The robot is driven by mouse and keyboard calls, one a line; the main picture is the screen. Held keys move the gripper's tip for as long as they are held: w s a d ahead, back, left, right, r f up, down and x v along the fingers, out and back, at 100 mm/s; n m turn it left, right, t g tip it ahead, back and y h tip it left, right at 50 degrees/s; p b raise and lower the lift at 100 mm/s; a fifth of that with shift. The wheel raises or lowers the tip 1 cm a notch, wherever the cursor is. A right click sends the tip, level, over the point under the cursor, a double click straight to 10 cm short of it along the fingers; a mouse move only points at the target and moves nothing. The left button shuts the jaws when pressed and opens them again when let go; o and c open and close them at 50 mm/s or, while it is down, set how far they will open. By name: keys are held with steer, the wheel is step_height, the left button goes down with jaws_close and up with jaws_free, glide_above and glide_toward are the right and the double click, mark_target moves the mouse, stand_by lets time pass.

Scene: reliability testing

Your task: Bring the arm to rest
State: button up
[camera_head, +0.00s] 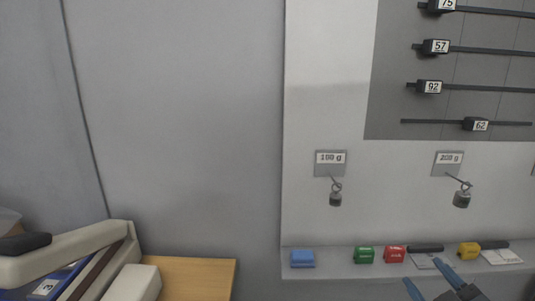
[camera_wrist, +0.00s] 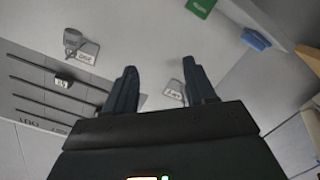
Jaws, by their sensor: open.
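My gripper (camera_head: 430,281) is at the bottom right of the head view, in front of the shelf and partly cut off by the lower edge. In the wrist view my gripper (camera_wrist: 160,66) shows two dark blue fingers spread apart, with nothing between them. The fingers point toward the grey wall panel. A labelled plate shows behind the gap between the fingers. My gripper does not appear to hold or touch anything.
Small weights hang from the 100 g plate (camera_head: 330,163) and the 200 g plate (camera_head: 447,164). Numbered sliders sit on rods above. A wooden surface (camera_head: 190,275) lies lower left.

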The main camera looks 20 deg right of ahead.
steer(key=s+a+f+m, duration=0.2)
steer(key=s+a+f, duration=0.3)
steer(key=s+a, duration=0.25)
steer(key=s+a+m+y, duration=0.1)
steer(key=s+a, duration=0.3)
steer(key=s, duration=0.7)
steer(key=s+a+m+g+y, duration=0.1)
steer(key=s+a+y, duration=0.2)
steer(key=s, duration=0.8)
steer(key=shift+a+r+m+y, duration=0.3)
steer(key=shift+a+r, duration=0.05)
steer(key=shift+r, duration=0.1)
stand_by(0.9)
